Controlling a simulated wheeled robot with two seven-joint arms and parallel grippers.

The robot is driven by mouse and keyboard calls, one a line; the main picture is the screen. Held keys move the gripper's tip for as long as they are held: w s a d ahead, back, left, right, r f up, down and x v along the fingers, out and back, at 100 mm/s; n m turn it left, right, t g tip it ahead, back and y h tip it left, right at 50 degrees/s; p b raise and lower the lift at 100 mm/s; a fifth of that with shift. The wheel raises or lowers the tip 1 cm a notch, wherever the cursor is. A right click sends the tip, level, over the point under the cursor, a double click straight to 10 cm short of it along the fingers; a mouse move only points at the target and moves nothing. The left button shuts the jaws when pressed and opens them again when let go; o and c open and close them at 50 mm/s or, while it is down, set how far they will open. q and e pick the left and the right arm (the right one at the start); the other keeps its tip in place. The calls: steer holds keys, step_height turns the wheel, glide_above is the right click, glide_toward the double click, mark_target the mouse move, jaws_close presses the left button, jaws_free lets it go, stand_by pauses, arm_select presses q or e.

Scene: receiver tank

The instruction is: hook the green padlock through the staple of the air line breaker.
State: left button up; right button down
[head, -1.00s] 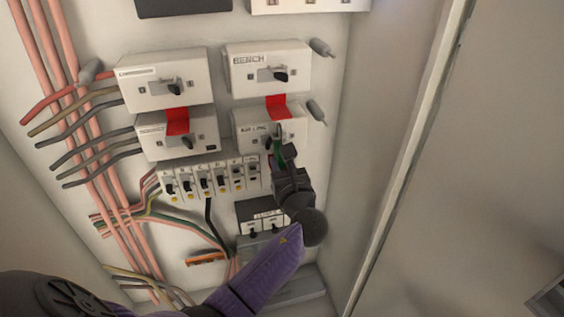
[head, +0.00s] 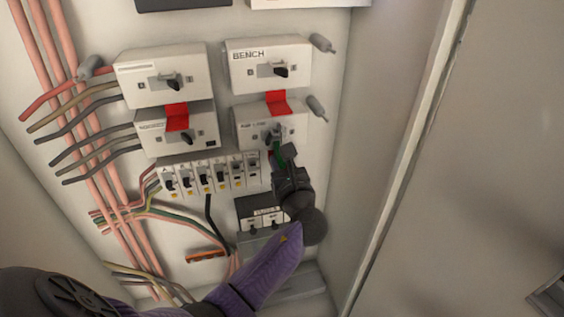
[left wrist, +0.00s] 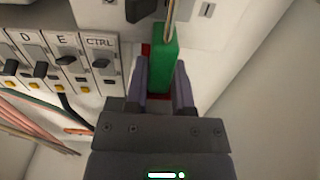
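The green padlock (left wrist: 163,58) is between the fingers of my left gripper (left wrist: 161,88) in the left wrist view, with its shackle (left wrist: 171,18) pointing up. In the head view only a sliver of the padlock (head: 280,154) shows beside the left gripper (head: 284,160). The gripper is shut on it. The air line breaker (head: 250,112) is the lower right white box, under a red tab. The padlock's shackle end is at the front of this breaker, by its dark handle. The staple is too small and covered to tell whether the shackle passes through it. My right gripper is not in view.
The BENCH breaker (head: 262,57) sits above. Two more white breakers (head: 157,80) are to the left. A row of small breakers (head: 210,176) lies below left. Grey pegs (head: 317,107) stick out at right. The cabinet side wall (head: 372,170) is close on the right.

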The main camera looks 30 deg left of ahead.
arm_select(q)
steer(key=o, duration=0.5)
steer(key=v, duration=1)
steer(key=s+d+f+n+g+h+b, duration=0.1)
steer(key=s+f+n+g+h+b, duration=0.2)
steer(key=f, duration=1)
steer(key=s+d+f+n+h+b, duration=0.1)
steer(key=s+f+h+b, duration=0.25)
steer(key=f, duration=0.95)
steer(key=s+d+f+n+g+h+b, duration=0.1)
steer(key=s+f+n+g+h+b, duration=0.2)
steer(key=f, duration=1)
steer(key=s+f+n+g+h+b, duration=0.1)
steer(key=s+f+n+b, duration=0.2)
steer(key=s+f+n, duration=0.2)
steer(key=s+f+n+g+h+b, duration=0.1)
steer(key=s+f+n+g+b, duration=0.1)
steer(key=s+f+n, duration=0.4)
steer(key=s+f+n+g+h+b, duration=0.2)
steer(key=s+f+n+b, duration=0.3)
steer(key=s+f, duration=0.5)
steer(key=shift+s+d+f+n, duration=0.1)
steer(key=shift+s+n, duration=0.05)
steer(key=shift+s, duration=1.2)
steer(key=shift+s+d+f+n, duration=0.1)
steer(key=shift+s+f+n, duration=0.05)
steer(key=shift+s, duration=1.15)
